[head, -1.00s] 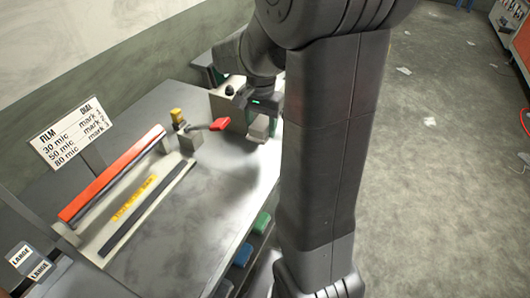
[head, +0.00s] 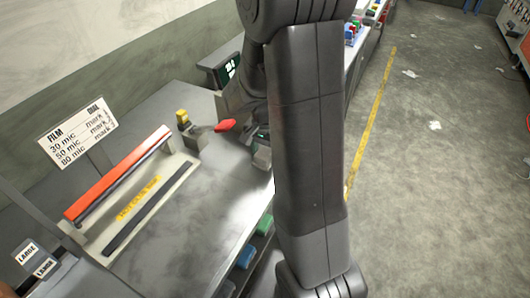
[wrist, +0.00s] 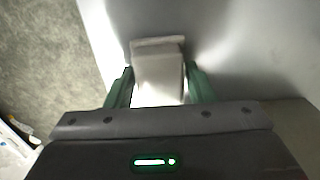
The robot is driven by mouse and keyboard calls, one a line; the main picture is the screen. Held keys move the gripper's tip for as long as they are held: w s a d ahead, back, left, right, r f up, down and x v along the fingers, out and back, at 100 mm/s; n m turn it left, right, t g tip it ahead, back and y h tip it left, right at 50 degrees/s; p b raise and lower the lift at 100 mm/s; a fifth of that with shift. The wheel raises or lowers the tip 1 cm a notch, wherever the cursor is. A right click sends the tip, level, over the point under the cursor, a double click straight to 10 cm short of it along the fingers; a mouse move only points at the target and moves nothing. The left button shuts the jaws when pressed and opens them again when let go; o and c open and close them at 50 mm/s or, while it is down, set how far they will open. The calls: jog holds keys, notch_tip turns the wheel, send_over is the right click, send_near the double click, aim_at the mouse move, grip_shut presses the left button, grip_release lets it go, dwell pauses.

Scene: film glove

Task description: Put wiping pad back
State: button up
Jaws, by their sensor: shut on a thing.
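My gripper (wrist: 159,88) is shut on a pale grey-white block, the wiping pad (wrist: 158,62), which sits between its two green fingers in the wrist view. In the head view the pad (head: 262,156) shows just left of my arm, near the right edge of the grey table (head: 190,225). My arm hides most of the gripper there. I cannot tell whether the pad touches the tabletop.
A sealer with a red bar (head: 118,172) lies on the table's left half. A red-handled lever (head: 225,126) and a yellow knob (head: 183,117) stand behind it. A film sign (head: 78,132) stands at left. Green (head: 264,224) and blue (head: 246,256) items sit below the table's right edge.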

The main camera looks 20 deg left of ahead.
aim_at(265, 151)
jog(key=shift+f, duration=0.15)
jog(key=o, duration=0.9)
jog(key=shift+o, duration=0.2)
notch_tip(265, 151, up, 12)
jog(key=shift+r, duration=0.2)
